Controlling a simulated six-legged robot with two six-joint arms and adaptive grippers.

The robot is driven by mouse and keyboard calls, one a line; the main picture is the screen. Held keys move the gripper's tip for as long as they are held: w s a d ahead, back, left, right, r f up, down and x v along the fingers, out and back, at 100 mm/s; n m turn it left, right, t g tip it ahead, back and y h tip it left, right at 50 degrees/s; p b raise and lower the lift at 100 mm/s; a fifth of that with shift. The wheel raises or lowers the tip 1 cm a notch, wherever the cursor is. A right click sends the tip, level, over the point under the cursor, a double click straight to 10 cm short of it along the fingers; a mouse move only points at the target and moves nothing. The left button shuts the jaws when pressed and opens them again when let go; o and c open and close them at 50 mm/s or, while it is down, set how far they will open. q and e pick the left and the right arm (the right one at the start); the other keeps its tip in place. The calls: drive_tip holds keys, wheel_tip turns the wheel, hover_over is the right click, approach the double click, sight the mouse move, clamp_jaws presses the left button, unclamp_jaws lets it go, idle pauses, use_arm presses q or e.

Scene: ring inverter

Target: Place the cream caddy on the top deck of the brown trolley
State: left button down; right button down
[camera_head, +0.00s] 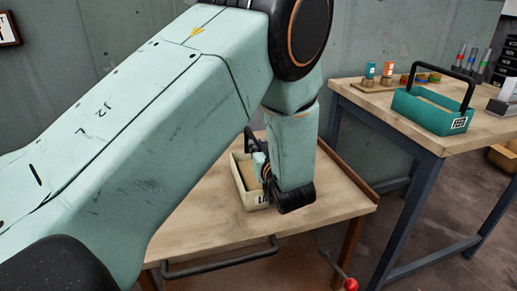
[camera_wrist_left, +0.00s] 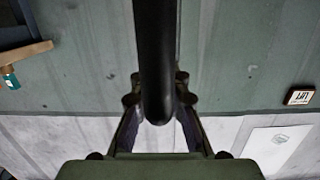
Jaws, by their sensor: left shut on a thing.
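The cream caddy (camera_head: 240,188), with a black handle, is over the top deck of the brown trolley (camera_head: 205,228), near its middle. It looks upright; whether its base touches the deck I cannot tell. My left gripper (camera_head: 258,160) is at the caddy's handle, its fingers mostly hidden behind my own wrist and arm. In the left wrist view the left gripper (camera_wrist_left: 158,112) is shut on the dark handle bar (camera_wrist_left: 155,50), which runs up the middle of the picture. My right gripper is not in view.
A workbench (camera_head: 370,95) stands at the right, carrying a teal caddy (camera_head: 425,112) and small parts. The trolley has a raised brown edge (camera_head: 350,168) on its right and a black push bar (camera_head: 220,263) in front. Bare deck shows in front of the caddy.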

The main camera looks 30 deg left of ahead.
use_arm(q)
drive_tip(key=shift+r, duration=0.1)
drive_tip(key=c, duration=1.7)
unclamp_jaws()
drive_tip(key=shift+c, duration=0.2)
drive_tip(key=o, duration=0.4)
drive_tip(key=shift+s, duration=0.1)
drive_tip(key=shift+s+d, duration=0.1)
